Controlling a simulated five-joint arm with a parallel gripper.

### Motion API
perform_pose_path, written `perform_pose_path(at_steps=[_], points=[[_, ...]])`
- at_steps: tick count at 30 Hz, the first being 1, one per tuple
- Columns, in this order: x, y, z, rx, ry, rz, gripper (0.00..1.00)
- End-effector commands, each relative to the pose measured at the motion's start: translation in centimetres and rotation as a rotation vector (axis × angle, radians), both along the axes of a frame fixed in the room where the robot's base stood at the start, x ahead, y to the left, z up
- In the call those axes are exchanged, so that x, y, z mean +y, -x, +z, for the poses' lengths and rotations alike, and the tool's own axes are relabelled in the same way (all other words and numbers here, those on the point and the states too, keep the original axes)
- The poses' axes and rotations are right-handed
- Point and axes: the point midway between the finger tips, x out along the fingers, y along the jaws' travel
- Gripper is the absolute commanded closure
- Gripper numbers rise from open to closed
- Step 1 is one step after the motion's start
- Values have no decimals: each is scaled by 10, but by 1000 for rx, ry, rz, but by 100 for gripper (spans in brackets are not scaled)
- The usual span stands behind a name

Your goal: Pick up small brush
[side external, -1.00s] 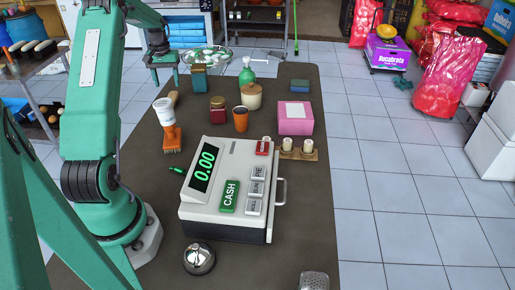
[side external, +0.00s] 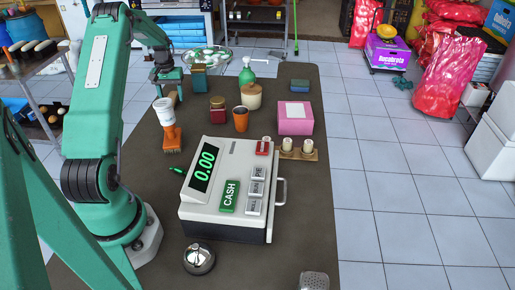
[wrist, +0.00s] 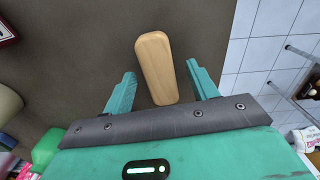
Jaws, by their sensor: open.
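My gripper (side external: 168,88) is open, over the far left part of the dark counter. In the wrist view, a pale wooden piece (wrist: 157,68) with rounded ends lies between the two spread fingers (wrist: 160,72), with a gap on each side. No bristles show on it. In the side view this wooden piece (side external: 173,97) is partly hidden behind a white cup. An orange piece with a ridged, brush-like end (side external: 172,140) is nearer the camera, just below the cup. I cannot tell for sure which of the two is the small brush.
A green pump bottle (side external: 246,72) is farther right. A cash register (side external: 225,220) fills the middle of the counter (side external: 300,255).

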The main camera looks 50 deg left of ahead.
Motion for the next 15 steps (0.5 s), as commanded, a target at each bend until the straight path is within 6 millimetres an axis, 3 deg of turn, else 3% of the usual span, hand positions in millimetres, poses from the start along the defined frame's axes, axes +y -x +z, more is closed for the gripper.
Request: perform_pose_path(at_steps=[14, 15], points=[[0, 0, 0, 0, 0, 0, 42], [0, 0, 0, 0, 0, 0, 46]])
